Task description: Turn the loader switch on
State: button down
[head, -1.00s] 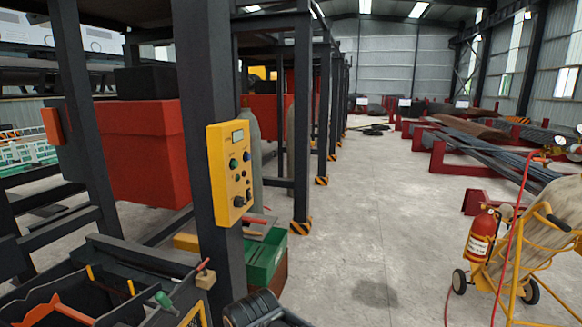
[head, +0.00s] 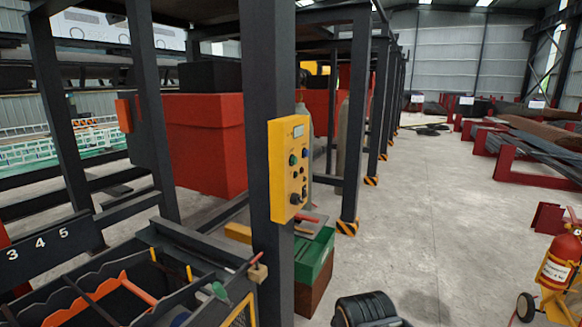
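A yellow control box (head: 289,170) is fixed to a dark steel post (head: 268,110) in the middle of the head view. Its face turns to the right and carries a small display (head: 298,130), green and blue buttons, smaller controls and a black knob (head: 296,198) near the bottom. I cannot read labels on it, nor tell which control is the loader switch or how the knob is set. My gripper is not in view.
A red machine block (head: 203,140) stands behind the post. An open dark bin (head: 130,290) with tools is at lower left. A green crate (head: 315,257) stands beside the post. A fire extinguisher (head: 560,262) is at right.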

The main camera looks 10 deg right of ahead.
aim_at(296, 199)
jog(key=z, duration=1.55)
jog(key=i, duration=0.9)
jog(key=u, duration=2.45)
